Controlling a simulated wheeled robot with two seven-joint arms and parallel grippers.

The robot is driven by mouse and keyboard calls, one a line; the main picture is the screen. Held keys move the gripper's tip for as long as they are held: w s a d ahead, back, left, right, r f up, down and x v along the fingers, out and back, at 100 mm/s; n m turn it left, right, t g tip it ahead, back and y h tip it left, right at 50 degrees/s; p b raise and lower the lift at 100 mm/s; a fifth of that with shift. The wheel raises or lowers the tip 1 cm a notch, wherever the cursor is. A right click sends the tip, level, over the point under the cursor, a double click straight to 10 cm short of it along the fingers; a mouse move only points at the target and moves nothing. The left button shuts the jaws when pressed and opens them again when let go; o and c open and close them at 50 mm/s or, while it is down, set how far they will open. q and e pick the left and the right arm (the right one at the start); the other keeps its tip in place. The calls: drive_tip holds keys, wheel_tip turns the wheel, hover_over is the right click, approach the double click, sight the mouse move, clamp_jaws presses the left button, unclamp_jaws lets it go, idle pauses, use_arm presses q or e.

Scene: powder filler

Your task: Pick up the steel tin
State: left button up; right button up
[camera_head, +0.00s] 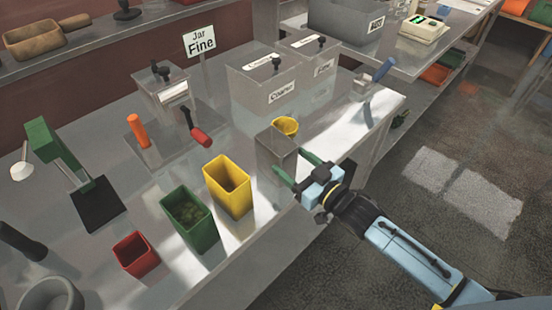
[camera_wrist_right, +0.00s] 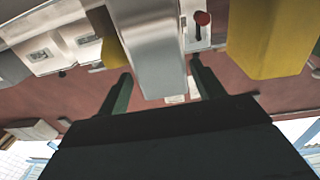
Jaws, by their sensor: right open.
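The steel tin (camera_head: 275,154) is a tall grey open-topped box standing upright on the metal table near its front edge. My right gripper (camera_head: 297,172) is open at the tin, with one green finger on its near side and the other by its far right side. In the right wrist view the tin (camera_wrist_right: 153,55) lies between the two green fingers of my right gripper (camera_wrist_right: 160,88), with a gap visible on each side. I cannot tell whether a finger touches it. My left gripper does not show.
A yellow tin (camera_head: 229,187), a green tin (camera_head: 190,220) and a red tin (camera_head: 136,254) stand left of the steel tin. A yellow funnel-like cup (camera_head: 286,126) is just behind it. Labelled grey bins (camera_head: 265,90) stand further back. Floor lies beyond the table's right edge.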

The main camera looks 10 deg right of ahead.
sight(264, 139)
drive_tip(key=x, duration=0.6)
drive_tip(key=shift+w+a+r, duration=0.15)
drive_tip(key=shift+r, duration=0.05)
drive_tip(key=c, duration=0.8)
drive_tip(key=shift+r, duration=0.1)
